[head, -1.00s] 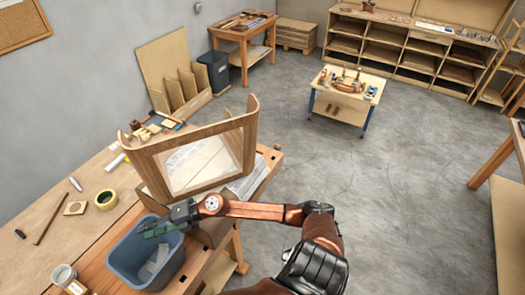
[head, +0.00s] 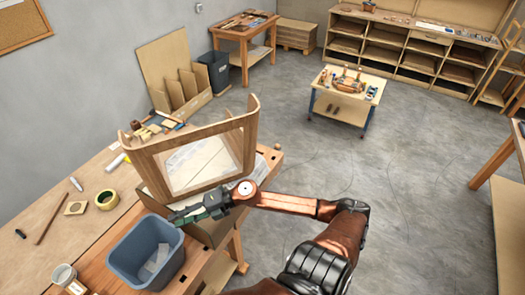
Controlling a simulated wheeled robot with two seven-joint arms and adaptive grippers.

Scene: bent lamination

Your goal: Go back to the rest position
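My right gripper (head: 180,217) reaches in from the lower right, above the right rim of the grey-blue bin (head: 125,262). It looks empty, but its fingers are seen from the side and their gap is unclear. The bin stands on the workbench (head: 60,215) and holds pale scraps (head: 157,258). The bent wooden lamination (head: 238,150), a curved frame with a rectangular opening, stands upright on the bench behind my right gripper. My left gripper is not in view.
A roll of yellow tape (head: 107,199), a wooden stick (head: 46,226) and a cup (head: 64,274) lie or stand on the bench. A small cart (head: 340,108) stands further back. The concrete floor (head: 410,190) to the right is clear.

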